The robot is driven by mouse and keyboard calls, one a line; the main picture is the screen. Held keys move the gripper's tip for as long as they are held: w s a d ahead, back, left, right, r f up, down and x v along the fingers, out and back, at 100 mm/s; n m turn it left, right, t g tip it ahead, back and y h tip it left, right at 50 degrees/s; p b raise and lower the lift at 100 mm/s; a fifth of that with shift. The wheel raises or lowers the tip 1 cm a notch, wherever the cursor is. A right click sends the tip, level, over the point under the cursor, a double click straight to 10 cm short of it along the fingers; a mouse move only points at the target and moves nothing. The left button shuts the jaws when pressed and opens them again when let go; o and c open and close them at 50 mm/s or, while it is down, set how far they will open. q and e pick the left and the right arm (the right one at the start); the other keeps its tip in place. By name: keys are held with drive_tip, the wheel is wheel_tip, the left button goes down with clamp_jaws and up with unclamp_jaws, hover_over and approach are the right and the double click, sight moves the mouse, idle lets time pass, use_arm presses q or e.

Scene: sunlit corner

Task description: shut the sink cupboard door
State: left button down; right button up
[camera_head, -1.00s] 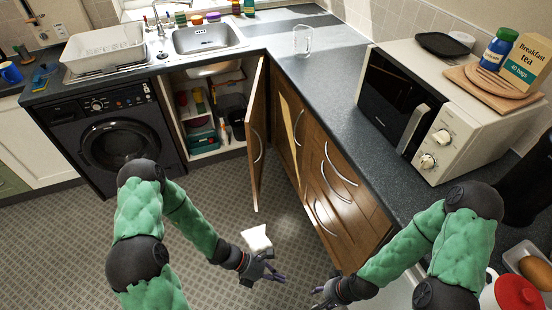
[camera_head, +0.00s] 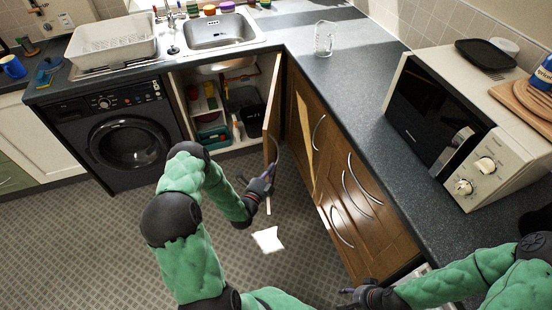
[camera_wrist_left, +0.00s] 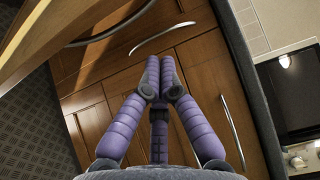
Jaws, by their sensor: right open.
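The sink cupboard door (camera_head: 272,105) is wooden and stands open beneath the counter corner, swung out into the room. Its curved handle is on the side facing right. My left gripper (camera_head: 262,181) is at the door's lower part and hides some of it; I cannot tell whether they touch. In the left wrist view, the purple fingers (camera_wrist_left: 159,68) point towards wooden fronts, and a wooden panel with a handle, likely the door (camera_wrist_left: 45,30), is close at upper left. No object shows between the fingers. My right gripper (camera_head: 350,291) is open, low near the drawers.
The open sink cupboard (camera_head: 215,105) holds bottles and bins. A washing machine (camera_head: 125,140) stands left of it, and wooden drawers (camera_head: 350,205) to the right. A white piece (camera_head: 267,239) lies on the floor (camera_head: 110,225). A microwave (camera_head: 440,130) sits on the counter.

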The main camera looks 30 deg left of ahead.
sight(277, 146)
use_arm(q)
drive_tip(key=w+a+b, duration=0.1)
drive_tip(key=w, duration=0.1)
drive_tip(key=w+a+b, duration=0.1)
drive_tip(key=w, duration=0.2)
drive_tip(key=w+a+b, duration=0.1)
drive_tip(key=w+b, duration=0.1)
drive_tip(key=w, duration=0.1)
drive_tip(key=shift+a+f, duration=0.1)
drive_tip(key=shift+a, duration=0.2)
drive_tip(key=shift+s+a, duration=0.2)
drive_tip(key=shift+a, duration=0.15)
drive_tip(key=shift+a, duration=0.1)
